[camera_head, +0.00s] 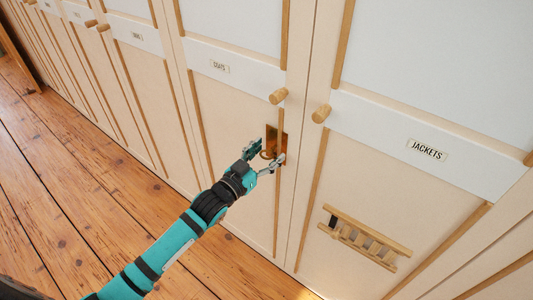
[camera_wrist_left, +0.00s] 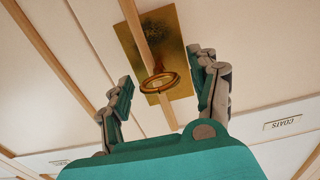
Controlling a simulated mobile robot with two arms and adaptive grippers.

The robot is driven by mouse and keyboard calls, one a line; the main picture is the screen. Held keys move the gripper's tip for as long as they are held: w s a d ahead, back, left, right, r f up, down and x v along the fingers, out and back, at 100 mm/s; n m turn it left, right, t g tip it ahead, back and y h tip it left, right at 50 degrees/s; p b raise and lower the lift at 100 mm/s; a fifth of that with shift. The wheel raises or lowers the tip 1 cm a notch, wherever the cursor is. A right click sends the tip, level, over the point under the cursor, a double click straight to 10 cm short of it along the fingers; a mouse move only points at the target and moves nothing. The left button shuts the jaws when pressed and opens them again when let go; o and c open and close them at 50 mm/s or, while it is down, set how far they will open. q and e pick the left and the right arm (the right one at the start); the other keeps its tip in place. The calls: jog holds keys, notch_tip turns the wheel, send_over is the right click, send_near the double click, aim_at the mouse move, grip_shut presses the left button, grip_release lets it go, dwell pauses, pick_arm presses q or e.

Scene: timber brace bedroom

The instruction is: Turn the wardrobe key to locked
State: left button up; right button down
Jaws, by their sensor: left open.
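The wardrobe key shows in the left wrist view as a brass ring-shaped bow (camera_wrist_left: 160,83) standing out from a brass lock plate (camera_wrist_left: 177,58). In the head view the plate (camera_head: 283,139) sits on the COATS door, below its wooden knob, and the key is partly hidden by the fingers. My left gripper (camera_head: 267,157) is open at the plate, with one finger on each side of the key bow. In the left wrist view gaps show between the bow and both fingers (camera_wrist_left: 163,75). My right gripper is not in view.
Two wooden knobs, on the COATS door (camera_head: 278,96) and the JACKETS door (camera_head: 321,113), stick out just above the gripper. A small wooden rack (camera_head: 364,238) is on the JACKETS door. Wooden floor (camera_head: 60,190) lies clear at left.

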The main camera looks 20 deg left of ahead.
pick_arm(q)
jog(key=v, duration=1.2)
dwell(0.3)
jog(key=s+a+f+n+g+y, duration=0.1)
jog(key=s+a+f+g+y, duration=0.15)
jog(key=f, duration=0.85)
jog(key=s+a+f+g+y, duration=0.1)
jog(key=s+a+f+g, duration=0.15)
jog(key=f, duration=0.85)
jog(key=s+a+f+n+g+y, duration=0.1)
jog(key=s+a+f+g+y, duration=0.15)
jog(key=f, duration=0.85)
jog(key=s+d+f+g, duration=0.1)
jog(key=s+f+g, duration=0.3)
jog(key=s+f, duration=0.9)
jog(key=s+d+f+g, duration=0.2)
jog(key=s+f, duration=0.2)
jog(key=s, duration=0.5)
jog(key=s+d+f+g, duration=0.2)
jog(key=s+f, duration=0.2)
jog(key=s, duration=0.6)
jog(key=shift+s+f, duration=0.2)
jog(key=shift+s, duration=0.1)
